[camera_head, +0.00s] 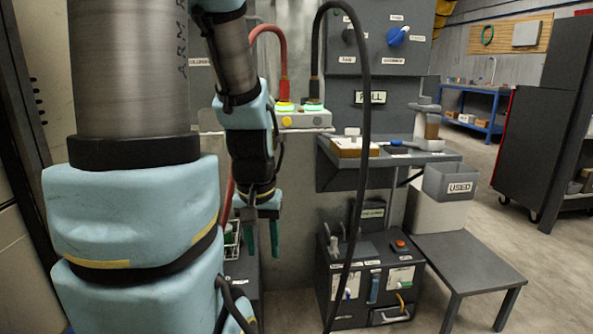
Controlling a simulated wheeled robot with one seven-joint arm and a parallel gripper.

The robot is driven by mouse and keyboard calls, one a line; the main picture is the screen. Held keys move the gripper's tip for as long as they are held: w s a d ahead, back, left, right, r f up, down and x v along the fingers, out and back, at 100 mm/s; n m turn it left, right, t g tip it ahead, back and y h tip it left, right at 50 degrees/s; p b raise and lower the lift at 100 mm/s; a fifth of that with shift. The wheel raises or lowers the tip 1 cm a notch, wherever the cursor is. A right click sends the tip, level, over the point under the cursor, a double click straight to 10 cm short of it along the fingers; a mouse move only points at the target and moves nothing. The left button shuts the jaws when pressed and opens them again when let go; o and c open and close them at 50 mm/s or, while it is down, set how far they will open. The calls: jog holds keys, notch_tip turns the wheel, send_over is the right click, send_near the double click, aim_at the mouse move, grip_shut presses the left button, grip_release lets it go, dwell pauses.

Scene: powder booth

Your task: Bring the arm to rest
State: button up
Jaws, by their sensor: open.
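My arm fills the left half of the head camera view, with its thick lower links in front and the forearm hanging down behind them. My gripper (259,238) points downward, left of the middle of the picture. Its two green-tipped fingers are apart, with nothing visible between them. It hangs in front of the grey booth wall and left of the dark control box (370,285). My own lower arm hides part of the scene at the left.
A black hose (367,120) arches down right of my gripper. A grey shelf (440,156) with small items juts out behind it. A bin marked USED (449,184) and a low grey table (470,262) stand at right. A white rack (231,240) sits left of my gripper. Open floor lies far right.

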notch_tip(320, 180, up, 21)
jog(key=p, duration=1.8)
jog(key=shift+p, duration=0.4)
